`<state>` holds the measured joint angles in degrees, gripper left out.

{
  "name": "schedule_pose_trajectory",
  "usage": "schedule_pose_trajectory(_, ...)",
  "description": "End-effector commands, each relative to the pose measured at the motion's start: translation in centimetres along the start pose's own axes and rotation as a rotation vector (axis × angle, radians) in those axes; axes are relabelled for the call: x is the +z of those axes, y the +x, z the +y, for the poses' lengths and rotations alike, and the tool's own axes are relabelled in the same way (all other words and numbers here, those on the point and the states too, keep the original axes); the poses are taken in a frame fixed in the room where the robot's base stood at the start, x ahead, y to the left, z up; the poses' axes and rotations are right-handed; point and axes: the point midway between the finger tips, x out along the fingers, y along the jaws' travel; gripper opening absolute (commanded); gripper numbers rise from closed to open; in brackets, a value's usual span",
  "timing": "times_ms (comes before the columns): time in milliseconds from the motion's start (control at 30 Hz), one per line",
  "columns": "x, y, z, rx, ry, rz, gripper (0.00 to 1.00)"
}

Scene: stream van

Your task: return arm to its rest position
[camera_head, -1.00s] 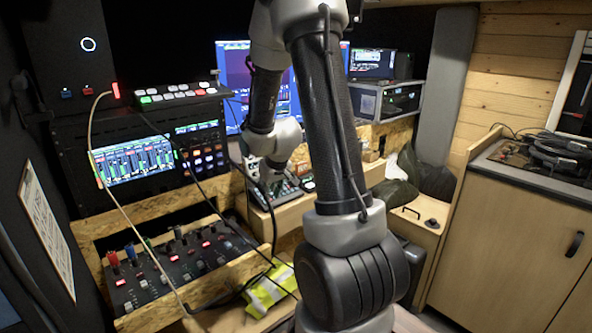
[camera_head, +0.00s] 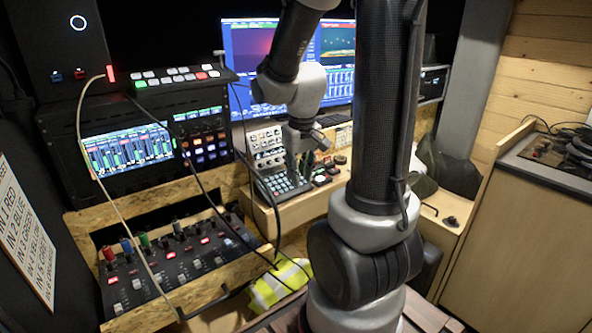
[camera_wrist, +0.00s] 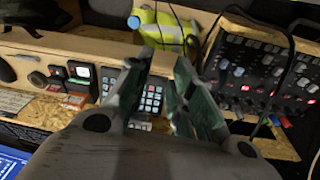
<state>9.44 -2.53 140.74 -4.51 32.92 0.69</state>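My arm rises through the middle of the head view and bends over at the top. My gripper (camera_head: 304,168) hangs from it with the fingers pointing down, over a wooden desk ledge near a keypad (camera_head: 282,185). In the wrist view my gripper (camera_wrist: 162,62) shows two dark greenish fingers with a gap between them. The keypad (camera_wrist: 152,97) shows beyond and through that gap. Nothing is held between the fingers.
A mixing panel (camera_head: 170,258) with knobs and a rack with a lit screen (camera_head: 128,150) stand left. Monitors (camera_head: 248,65) are behind the gripper. A yellow vest (camera_head: 280,286) lies low. A loose cable (camera_head: 80,125) hangs left. A wooden cabinet (camera_head: 520,235) stands right.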

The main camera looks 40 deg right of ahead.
Motion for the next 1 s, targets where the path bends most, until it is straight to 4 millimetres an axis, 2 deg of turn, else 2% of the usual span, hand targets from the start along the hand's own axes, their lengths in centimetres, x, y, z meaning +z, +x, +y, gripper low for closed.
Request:
schedule_pose_trajectory(267, 0.1, 0.0, 0.0, 0.0, -0.001, -0.005, 0.23)
schedule_pose_trajectory(333, 0.8, 0.0, 0.0, -0.001, 0.001, -0.033, 0.23)
schedule_pose_trajectory(400, 2.6, 0.1, -0.2, -0.006, 0.006, -0.096, 0.23)
schedule_pose_trajectory(567, 6.1, -3.9, -1.1, -0.021, 0.005, -0.115, 0.23)
schedule_pose_trajectory(800, 10.0, -10.6, -3.1, -0.053, -0.041, 0.019, 0.23)
schedule_pose_trajectory(1000, 11.0, -14.0, -4.0, -0.074, -0.079, 0.174, 0.23)
